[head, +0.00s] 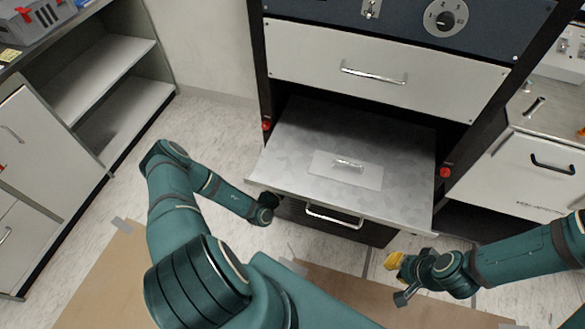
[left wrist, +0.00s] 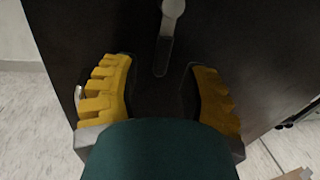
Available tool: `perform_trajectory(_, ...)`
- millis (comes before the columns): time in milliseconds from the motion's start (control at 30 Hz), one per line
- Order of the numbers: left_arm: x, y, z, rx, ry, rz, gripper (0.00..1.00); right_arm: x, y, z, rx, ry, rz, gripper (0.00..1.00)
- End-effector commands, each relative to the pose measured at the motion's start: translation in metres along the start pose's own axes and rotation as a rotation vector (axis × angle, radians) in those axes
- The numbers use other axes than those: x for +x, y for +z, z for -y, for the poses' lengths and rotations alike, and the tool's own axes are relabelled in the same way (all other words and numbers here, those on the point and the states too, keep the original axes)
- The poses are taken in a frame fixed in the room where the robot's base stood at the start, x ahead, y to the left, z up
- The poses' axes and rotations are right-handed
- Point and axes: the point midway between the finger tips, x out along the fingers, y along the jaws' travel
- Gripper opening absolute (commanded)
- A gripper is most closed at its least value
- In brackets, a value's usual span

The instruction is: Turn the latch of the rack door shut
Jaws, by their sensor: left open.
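The latch (left wrist: 166,45) shows in the left wrist view as a grey lever on a dark panel, probably the rack door (left wrist: 75,30). Its round pivot is at the top and the lever hangs down, tilted slightly. My left gripper (left wrist: 160,80) is open, with one yellow finger on each side below the lever. The lever's lower end lies near the gap between the fingertips; I see no contact. In the head view the left wrist is beside the pulled-out shelf, its fingers hidden. My right gripper (head: 399,278) appears open and empty at the lower right.
The metal shelf (head: 395,175) juts out of the rack above a dark front with a handle (head: 335,216). A closed white drawer (head: 300,60) is above it. Cabinets stand left (head: 30,170) and right (head: 530,175). Pale floor (head: 200,120) is clear between the left cabinet and rack.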

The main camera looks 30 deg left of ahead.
Motion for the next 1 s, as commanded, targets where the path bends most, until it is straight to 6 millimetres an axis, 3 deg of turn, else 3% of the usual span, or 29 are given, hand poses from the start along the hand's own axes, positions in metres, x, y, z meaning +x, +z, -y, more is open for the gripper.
perform_trajectory(200,0.0131,0.0001,-0.0001,0.001,0.0,0.0,0.44,0.0023,-0.0005,-0.0009,0.0,0.0,-0.002,0.18)
perform_trajectory(467,0.0137,0.0004,0.0,0.0,0.0,0.0,0.44,0.0021,-0.0006,-0.0008,0.0,0.0,-0.002,0.18)
perform_trajectory(567,0.0135,0.0004,0.0,0.0,0.0,0.0,0.16,0.0021,-0.0006,-0.0008,0.0,0.0,-0.002,0.18)
perform_trajectory(600,0.0135,0.0003,0.0,0.0,0.0,0.0,0.02,0.0021,-0.0006,-0.0008,0.0,0.0,-0.002,0.18)
perform_trajectory(1000,0.0138,0.0011,-0.0003,0.006,0.0,-0.001,0.0,0.0007,-0.0007,-0.0003,0.0,0.0,-0.002,0.18)
